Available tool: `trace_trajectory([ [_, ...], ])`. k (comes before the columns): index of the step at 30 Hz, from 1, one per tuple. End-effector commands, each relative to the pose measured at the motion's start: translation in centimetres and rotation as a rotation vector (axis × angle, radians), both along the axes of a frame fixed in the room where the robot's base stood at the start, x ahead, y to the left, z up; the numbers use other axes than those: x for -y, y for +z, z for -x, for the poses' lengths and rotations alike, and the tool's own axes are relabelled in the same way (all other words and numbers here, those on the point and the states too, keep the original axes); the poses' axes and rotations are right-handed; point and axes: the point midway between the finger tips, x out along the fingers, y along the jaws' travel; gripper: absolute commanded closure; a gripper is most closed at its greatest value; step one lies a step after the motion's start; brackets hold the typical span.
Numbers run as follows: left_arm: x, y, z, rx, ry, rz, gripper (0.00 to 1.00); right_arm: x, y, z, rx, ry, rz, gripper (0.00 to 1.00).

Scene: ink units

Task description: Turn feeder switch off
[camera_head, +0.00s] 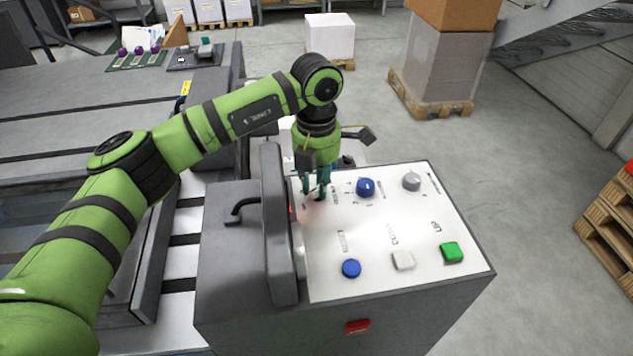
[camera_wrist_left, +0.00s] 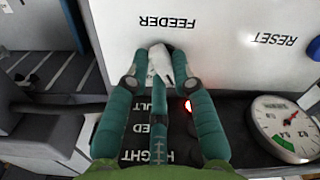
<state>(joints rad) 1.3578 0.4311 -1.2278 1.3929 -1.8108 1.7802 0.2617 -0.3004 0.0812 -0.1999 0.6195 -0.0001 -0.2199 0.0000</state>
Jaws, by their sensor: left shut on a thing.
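The feeder switch (camera_wrist_left: 158,62) is a small pale knob beside the upside-down "FEEDER" label (camera_wrist_left: 167,21) in the left wrist view. My left gripper (camera_wrist_left: 160,66) has its teal fingers closed around it, and the fingers partly cover it. In the head view my left gripper (camera_head: 316,194) points down at the far left part of the white control panel (camera_head: 325,235), and there the switch is hidden behind the fingers. Which way the switch is turned cannot be told. My right gripper is not in view.
The panel also carries a blue knob (camera_head: 365,187), a grey knob (camera_head: 411,181), and blue (camera_head: 351,268), white (camera_head: 403,260) and green (camera_head: 452,252) buttons. An upright dark plate (camera_head: 279,225) stands left of the panel. A gauge (camera_wrist_left: 284,128) and a red light (camera_wrist_left: 188,106) sit close by.

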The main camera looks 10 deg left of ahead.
Motion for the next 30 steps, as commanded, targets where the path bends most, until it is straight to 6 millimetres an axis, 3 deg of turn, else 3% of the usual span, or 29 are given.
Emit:
trace_trajectory([
  [11,0.0,0.0,0.0,0.000,0.009,0.000,1.00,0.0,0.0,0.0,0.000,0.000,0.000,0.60],
  [12,0.0,0.0,0.0,0.000,0.009,0.000,0.71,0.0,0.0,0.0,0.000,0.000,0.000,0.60],
  [14,0.0,0.0,0.0,0.000,0.009,0.000,0.51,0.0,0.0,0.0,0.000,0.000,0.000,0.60],
  [25,0.0,0.3,0.0,0.001,0.006,0.001,0.51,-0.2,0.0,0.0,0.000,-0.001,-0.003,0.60],
  [30,0.0,2.4,-0.1,0.005,0.006,0.000,0.51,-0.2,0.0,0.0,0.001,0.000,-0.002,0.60],
])
